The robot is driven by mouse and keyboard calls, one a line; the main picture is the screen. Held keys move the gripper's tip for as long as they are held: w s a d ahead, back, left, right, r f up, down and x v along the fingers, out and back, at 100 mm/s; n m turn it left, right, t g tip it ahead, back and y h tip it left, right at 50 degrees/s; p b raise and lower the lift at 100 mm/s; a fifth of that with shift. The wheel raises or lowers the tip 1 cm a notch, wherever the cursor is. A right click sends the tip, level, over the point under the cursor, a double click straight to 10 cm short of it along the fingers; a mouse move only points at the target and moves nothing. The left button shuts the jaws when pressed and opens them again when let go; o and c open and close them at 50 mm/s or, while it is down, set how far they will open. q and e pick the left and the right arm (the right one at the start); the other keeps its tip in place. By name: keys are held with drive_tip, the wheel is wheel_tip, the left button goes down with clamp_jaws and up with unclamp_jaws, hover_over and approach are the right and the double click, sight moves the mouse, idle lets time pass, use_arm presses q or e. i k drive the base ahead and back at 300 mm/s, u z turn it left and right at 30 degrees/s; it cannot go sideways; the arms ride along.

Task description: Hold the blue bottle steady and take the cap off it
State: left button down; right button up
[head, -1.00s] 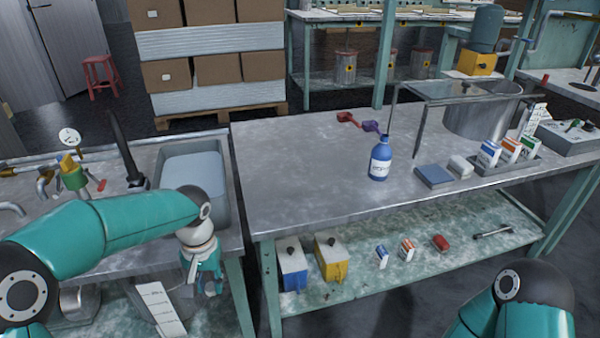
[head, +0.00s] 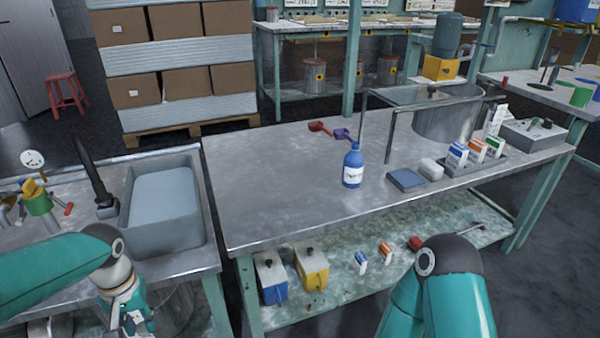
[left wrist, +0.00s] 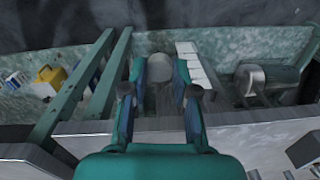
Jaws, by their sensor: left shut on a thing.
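The blue bottle (head: 353,168) stands upright on the metal table, with a white label and a blue cap (head: 355,147) on top. My left gripper (head: 131,318) hangs low at the left, beside the sink bench and far from the bottle. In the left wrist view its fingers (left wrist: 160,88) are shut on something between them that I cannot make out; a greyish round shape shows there. My right arm comes in at the bottom right, and its gripper is out of the picture. Nothing touches the bottle.
Purple (head: 342,134) and red (head: 320,128) scoops lie behind the bottle. A blue-grey block (head: 406,180) and a metal stand (head: 392,132) are to its right. The table's left half (head: 260,190) is clear. A grey basin (head: 184,232) stands on the left bench.

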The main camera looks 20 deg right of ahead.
sight(354, 160)
drive_tip(key=z, duration=0.1)
drive_tip(key=k, duration=0.95)
drive_tip(key=z, duration=0.35)
drive_tip(key=i, duration=0.95)
